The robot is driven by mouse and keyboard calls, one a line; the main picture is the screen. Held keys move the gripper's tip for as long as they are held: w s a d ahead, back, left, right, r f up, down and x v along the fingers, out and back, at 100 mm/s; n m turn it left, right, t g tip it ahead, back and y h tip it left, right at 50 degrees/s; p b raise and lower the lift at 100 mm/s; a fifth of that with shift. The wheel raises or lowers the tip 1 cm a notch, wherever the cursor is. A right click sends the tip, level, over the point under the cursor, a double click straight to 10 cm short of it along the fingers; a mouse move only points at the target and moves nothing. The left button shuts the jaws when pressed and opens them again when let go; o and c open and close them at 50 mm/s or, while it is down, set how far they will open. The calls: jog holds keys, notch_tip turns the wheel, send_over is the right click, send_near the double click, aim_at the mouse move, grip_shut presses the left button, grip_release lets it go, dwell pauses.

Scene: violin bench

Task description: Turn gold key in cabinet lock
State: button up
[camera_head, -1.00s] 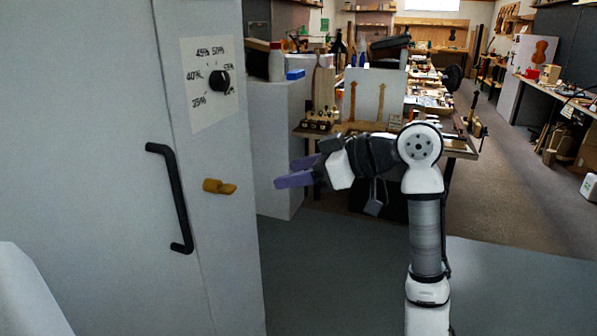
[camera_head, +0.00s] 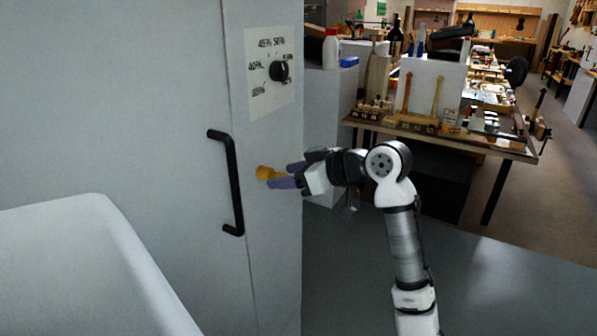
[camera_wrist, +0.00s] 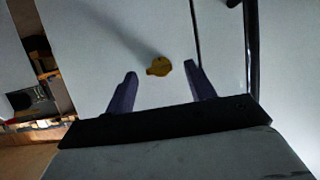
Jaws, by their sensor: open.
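The gold key (camera_head: 266,173) sticks out of the lock on the front of the grey-white cabinet (camera_head: 262,215), right of a black bar handle (camera_head: 235,185). My gripper (camera_head: 287,176) is open, with its purple fingers right beside the key in the head view. In the wrist view the key (camera_wrist: 158,67) shows ahead of and between the two spread fingers (camera_wrist: 160,88). It lies a little beyond their tips, with a gap on each side. The fingers hide part of the key in the head view, and I cannot tell whether they touch it.
A dial (camera_head: 279,71) on a percent-marked plate sits above the key. The handle (camera_wrist: 250,45) also shows at the right in the wrist view. A workbench (camera_head: 480,145) with violin parts stands behind my arm. A white curved surface (camera_head: 75,260) fills the lower left.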

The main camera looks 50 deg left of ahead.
jog(key=c, duration=1)
jog(key=shift+s+d+f+n+t+y+b, duration=0.1)
jog(key=shift+s+n+t+y+b, duration=0.1)
jog(key=shift+n+t+b, duration=0.75)
jog(key=shift+s+f+n+t+y+b, duration=0.15)
jog(key=shift+n+b, duration=0.5)
jog(key=shift+b, duration=0.75)
jog(key=shift+r, duration=0.15)
jog(key=n+b, duration=0.1)
jog(key=n+t+y+b, duration=0.1)
jog(key=b, duration=0.1)
jog(key=n+t+b, duration=0.1)
jog(key=b, duration=0.1)
jog(key=shift+s+f+y, duration=0.15)
jog(key=shift+f+y, duration=0.1)
jog(key=shift+r+n, duration=0.1)
jog(key=shift+n, duration=0.2)
